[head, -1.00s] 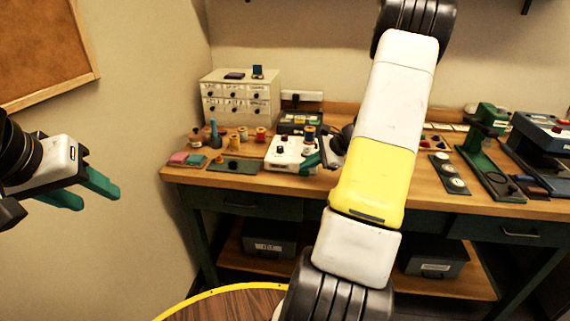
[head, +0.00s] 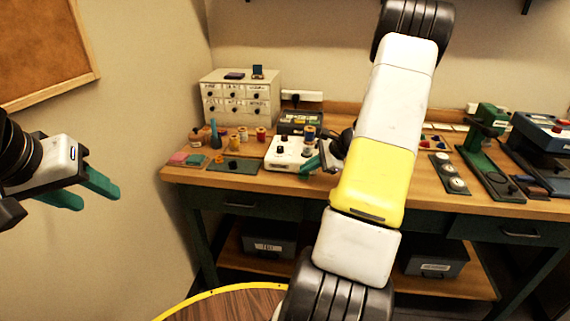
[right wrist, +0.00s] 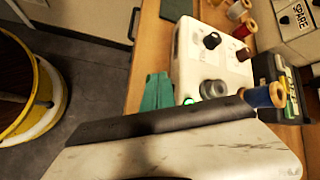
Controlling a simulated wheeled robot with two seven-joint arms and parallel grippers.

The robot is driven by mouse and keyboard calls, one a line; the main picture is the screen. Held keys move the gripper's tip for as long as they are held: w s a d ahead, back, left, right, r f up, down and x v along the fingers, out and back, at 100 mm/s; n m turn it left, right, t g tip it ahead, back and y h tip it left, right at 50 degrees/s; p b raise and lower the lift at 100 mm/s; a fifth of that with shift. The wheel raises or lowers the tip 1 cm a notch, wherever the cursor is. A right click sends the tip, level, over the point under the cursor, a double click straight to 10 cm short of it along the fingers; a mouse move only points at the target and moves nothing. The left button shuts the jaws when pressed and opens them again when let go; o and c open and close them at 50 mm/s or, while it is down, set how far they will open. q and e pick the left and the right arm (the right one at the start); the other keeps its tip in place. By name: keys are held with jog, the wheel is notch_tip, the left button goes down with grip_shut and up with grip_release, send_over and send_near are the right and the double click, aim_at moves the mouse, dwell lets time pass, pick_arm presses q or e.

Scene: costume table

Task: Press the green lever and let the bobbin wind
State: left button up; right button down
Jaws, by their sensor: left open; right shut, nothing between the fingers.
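The white winder box (head: 285,152) stands at the front of the bench; it also shows in the right wrist view (right wrist: 190,62). On it are a black knob (right wrist: 211,40) and a round grey metal part (right wrist: 213,89). A small bright green spot (right wrist: 188,100) shows beside my fingers; I cannot tell if it is the lever. A blue-wound spool (right wrist: 265,96) stands by the box. My right gripper (head: 309,167) is shut and empty at the box's right front edge; its teal fingers show in the right wrist view (right wrist: 157,92). My left gripper (head: 92,192) is open, off the bench.
A drawer cabinet (head: 240,98) stands at the back left, with several thread spools in front. A green mat (head: 233,166) lies left of the winder. A dark box (head: 300,122) is behind it. A round yellow-edged table (head: 235,302) is in front.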

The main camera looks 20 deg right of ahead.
aim_at(307, 175)
jog(key=shift+f, duration=0.25)
jog(key=shift+r, duration=0.1)
dwell(0.4)
jog(key=shift+r, duration=1.25)
jog(key=shift+r, duration=2.55)
